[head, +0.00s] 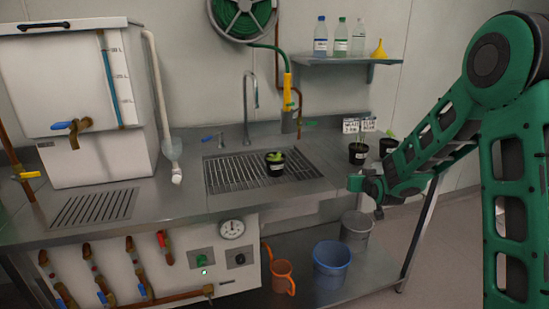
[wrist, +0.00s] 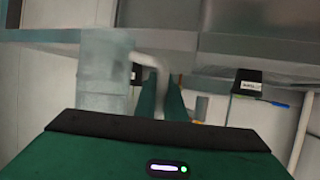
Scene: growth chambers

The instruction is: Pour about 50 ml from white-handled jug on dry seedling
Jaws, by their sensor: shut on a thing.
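My gripper (head: 358,184) is in front of the bench's right part in the head view. In the wrist view its green fingers (wrist: 160,85) are shut on the pale handle (wrist: 150,66) of a translucent jug (wrist: 104,85). I cannot clearly make out the jug in the head view, nor its water level. One potted seedling (head: 275,163) stands on the sink grate. Two more, a left one (head: 357,153) and a right one (head: 387,146), stand on the bench's right end. I cannot tell which is dry. A labelled black pot (wrist: 246,82) shows in the wrist view, which looks inverted.
The sink grate (head: 225,180) is mostly clear. A faucet (head: 247,100) and a yellow-handled hose nozzle (head: 287,95) stand behind it. Two small label cards (head: 359,125) are near the right pots. An orange jug (head: 282,273), blue bucket (head: 332,262) and grey bucket (head: 356,228) are below.

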